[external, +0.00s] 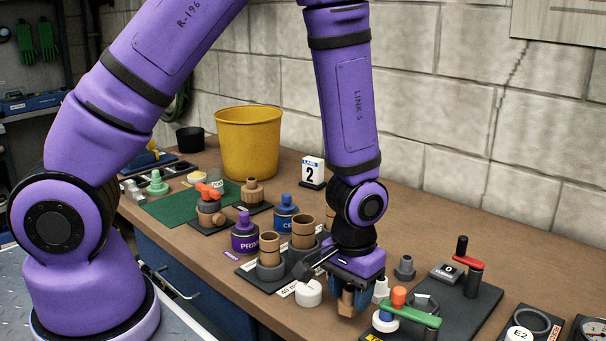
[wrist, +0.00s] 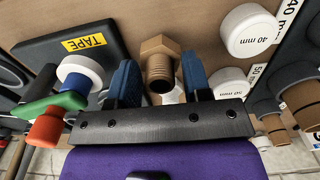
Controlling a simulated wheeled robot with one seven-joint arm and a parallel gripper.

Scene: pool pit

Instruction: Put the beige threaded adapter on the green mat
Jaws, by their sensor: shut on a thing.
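The beige threaded adapter (wrist: 160,62), with a hex end and a threaded neck, is between the blue fingers of my gripper (wrist: 160,82) in the wrist view. My gripper (external: 352,294) is shut on it, and in the external view the adapter (external: 347,304) shows partly below the fingers at the bench's front. Whether it touches the bench is hard to tell. The green mat (external: 186,211) lies at the far left of the bench, well away from my gripper. A light green fitting (external: 157,184) and a small beige-white piece stand on or at the mat's back edge.
White 40 mm cap (external: 308,293) and brown pipe pieces (external: 269,248) stand left of my gripper. Purple (external: 245,235) and blue cans, a red-handled valve (external: 209,205) and a yellow bucket (external: 248,143) lie towards the mat. A tape board (external: 465,306) is at right.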

